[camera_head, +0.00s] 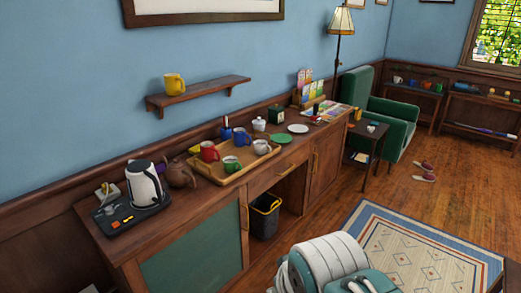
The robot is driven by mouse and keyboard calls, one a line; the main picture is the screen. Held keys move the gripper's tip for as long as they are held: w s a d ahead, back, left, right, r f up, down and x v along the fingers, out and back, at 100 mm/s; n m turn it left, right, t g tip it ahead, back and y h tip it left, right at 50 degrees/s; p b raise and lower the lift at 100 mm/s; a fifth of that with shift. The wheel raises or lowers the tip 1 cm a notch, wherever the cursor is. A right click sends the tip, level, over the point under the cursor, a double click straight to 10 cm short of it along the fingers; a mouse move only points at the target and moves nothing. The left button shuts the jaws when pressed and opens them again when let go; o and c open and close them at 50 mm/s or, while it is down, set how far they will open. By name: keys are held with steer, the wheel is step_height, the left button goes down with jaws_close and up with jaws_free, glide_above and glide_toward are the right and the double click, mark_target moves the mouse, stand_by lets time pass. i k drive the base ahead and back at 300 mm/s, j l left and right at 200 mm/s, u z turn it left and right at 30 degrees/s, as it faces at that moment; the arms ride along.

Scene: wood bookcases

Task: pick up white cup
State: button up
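A small white cup (261,146) sits at the right end of a wooden tray (217,178) on the long wooden sideboard. The same tray holds a red mug (209,152), a blue mug (240,137) and a green-and-white mug (231,165). A white lidded pot (259,124) stands behind the tray, near the wall. White and teal parts of my own body show at the bottom of the picture, well short of the tray. My gripper cannot be made out.
A white kettle (146,185) on a dark base and a brown teapot (179,174) stand left of the tray. A shelf (199,92) with a yellow mug (174,84) hangs above. A black bin (264,217) stands under the sideboard. The patterned rug (420,258) is clear.

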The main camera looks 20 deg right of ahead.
mark_target(263, 148)
steer(key=i+l, duration=0.3)
steer(key=i+l+u, duration=0.1)
steer(key=i+l, duration=0.5)
steer(key=l, duration=0.15)
steer(key=i+l+u, duration=0.15)
steer(key=i+l, duration=0.4)
steer(key=l, duration=0.2)
steer(key=i+l+u, duration=0.1)
steer(key=i+l, duration=0.45)
steer(key=l, duration=0.25)
steer(key=i+l+u, duration=0.1)
steer(key=i+l, duration=0.15)
steer(key=l, duration=0.15)
